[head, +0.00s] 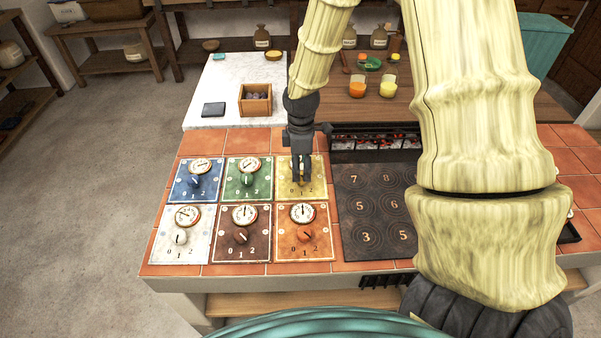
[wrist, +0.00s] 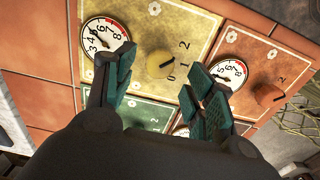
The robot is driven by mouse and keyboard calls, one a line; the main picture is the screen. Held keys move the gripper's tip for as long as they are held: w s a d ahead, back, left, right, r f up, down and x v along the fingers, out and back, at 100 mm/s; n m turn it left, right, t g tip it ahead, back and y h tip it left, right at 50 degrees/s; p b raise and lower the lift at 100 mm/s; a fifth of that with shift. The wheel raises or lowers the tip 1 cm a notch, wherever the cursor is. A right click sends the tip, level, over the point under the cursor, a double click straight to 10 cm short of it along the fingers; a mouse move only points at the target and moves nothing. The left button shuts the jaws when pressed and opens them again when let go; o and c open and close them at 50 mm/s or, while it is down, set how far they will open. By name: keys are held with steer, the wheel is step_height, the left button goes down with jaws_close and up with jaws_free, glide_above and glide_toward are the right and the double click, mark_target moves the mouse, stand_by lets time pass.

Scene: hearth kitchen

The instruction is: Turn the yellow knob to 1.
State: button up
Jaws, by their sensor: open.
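The yellow panel (head: 313,185) is in the back row, rightmost of three. In the wrist view its yellow knob (wrist: 158,65) has a dark pointer line, with printed 0, 1 and 2 beside it. The line points to the side of the numbers, but I cannot tell exactly which one. The panel's round gauge (wrist: 104,38) sits past the knob. My gripper (head: 302,178) is over this panel, pointing down. In the wrist view my gripper (wrist: 160,66) is open, one finger on each side of the knob. No contact can be made out. In the head view the fingers partly hide the knob.
A green panel (head: 236,192) is left of the yellow one, and an orange panel (head: 318,247) is in front. Blue, white and brown panels fill the rest of the grid. A dark numbered plate (head: 350,185) lies to the right. A wooden box (head: 247,107) stands behind.

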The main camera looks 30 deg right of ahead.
mark_target(301, 175)
steer(key=shift+f, duration=1.8)
steer(key=c, duration=1)
